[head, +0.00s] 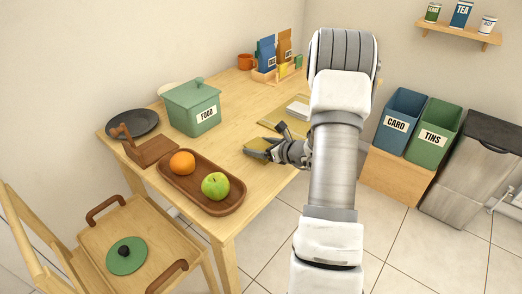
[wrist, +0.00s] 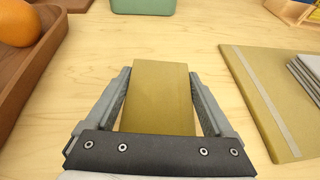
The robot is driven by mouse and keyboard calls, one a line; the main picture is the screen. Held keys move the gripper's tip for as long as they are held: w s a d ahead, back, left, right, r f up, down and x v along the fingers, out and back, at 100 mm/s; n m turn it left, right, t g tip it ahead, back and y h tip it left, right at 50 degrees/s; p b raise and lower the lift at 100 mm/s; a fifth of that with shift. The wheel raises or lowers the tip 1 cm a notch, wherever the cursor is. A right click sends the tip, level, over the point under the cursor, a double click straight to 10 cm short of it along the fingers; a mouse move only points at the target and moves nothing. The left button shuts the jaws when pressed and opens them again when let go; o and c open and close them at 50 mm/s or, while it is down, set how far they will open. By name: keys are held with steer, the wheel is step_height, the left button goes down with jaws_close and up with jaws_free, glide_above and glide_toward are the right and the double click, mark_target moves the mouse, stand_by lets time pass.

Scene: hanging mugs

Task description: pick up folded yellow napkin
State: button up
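The folded yellow napkin (wrist: 158,92) is a mustard-yellow oblong in the middle of the wrist view. In the head view its end (head: 252,154) shows at my gripper, on the wooden table. My gripper (wrist: 160,76) points down at the table, with one finger along each long side of the napkin. Thin strips of wood show between the fingers and the napkin, so the fingers look open around it. The napkin's near end is hidden by the dark gripper body. In the head view my gripper (head: 262,146) is partly hidden by my arm.
A striped mustard mat (wrist: 250,80) bearing a grey stack (wrist: 308,72) lies right of the napkin. A wooden tray (head: 220,208) with an orange (head: 182,163) and apple (head: 215,186) is to the left. A green FOOD tin (head: 192,106) stands behind. Bare table lies between.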

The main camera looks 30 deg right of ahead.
steer(key=c, duration=0.3)
steer(key=shift+c, duration=0.2)
steer(key=shift+r, duration=0.15)
